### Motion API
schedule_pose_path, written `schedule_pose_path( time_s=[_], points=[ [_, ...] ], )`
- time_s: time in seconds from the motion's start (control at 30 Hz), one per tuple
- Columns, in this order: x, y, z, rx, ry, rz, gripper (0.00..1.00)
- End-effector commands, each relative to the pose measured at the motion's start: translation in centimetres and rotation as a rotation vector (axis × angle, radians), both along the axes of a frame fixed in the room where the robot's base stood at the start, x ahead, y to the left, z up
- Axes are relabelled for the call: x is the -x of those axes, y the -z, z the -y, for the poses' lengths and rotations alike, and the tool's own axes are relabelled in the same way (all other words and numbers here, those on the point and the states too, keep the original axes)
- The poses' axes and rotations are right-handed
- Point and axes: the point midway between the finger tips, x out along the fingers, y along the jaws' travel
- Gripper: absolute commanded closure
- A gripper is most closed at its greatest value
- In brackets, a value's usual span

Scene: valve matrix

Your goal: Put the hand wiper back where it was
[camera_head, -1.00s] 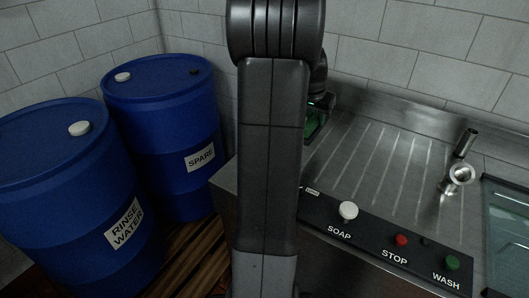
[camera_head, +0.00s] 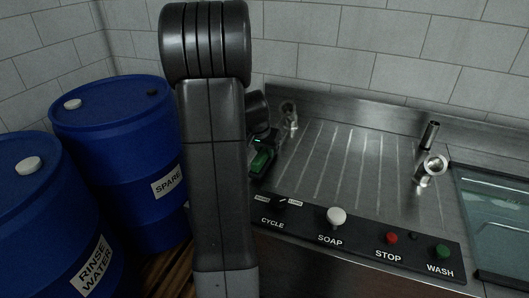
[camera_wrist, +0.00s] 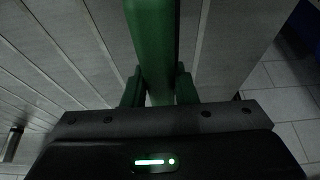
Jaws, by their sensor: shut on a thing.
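The hand wiper shows only as a thick green handle (camera_wrist: 152,40) running up out of the top of the wrist view. My gripper (camera_wrist: 159,88) is shut on this handle, with a green finger on each side. The rest of the wiper is out of the wrist view. In the head view my gripper (camera_head: 262,155) is partly hidden behind my arm, over the left end of the grooved steel drainboard (camera_head: 345,165). A green patch shows there, but I cannot tell wiper from fingers.
A control panel (camera_head: 360,240) with knobs and buttons runs along the drainboard's front. A metal fitting (camera_head: 290,115) stands at the back left, another (camera_head: 430,168) at the right, beside a glass-like basin (camera_head: 495,215). Blue barrels (camera_head: 120,150) stand left. The drainboard's middle is clear.

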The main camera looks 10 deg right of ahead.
Motion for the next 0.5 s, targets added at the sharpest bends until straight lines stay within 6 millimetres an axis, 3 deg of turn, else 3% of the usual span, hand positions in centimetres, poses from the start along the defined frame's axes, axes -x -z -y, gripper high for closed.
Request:
schedule_pose_path(
  time_s=[0.47, 0.5],
  points=[
    [-0.03, 1.23, 0.0, 0.0, 0.0, 0.002, 0.96],
    [-0.02, 1.05, 0.0, 0.0, 0.0, 0.001, 0.67]
  ],
)
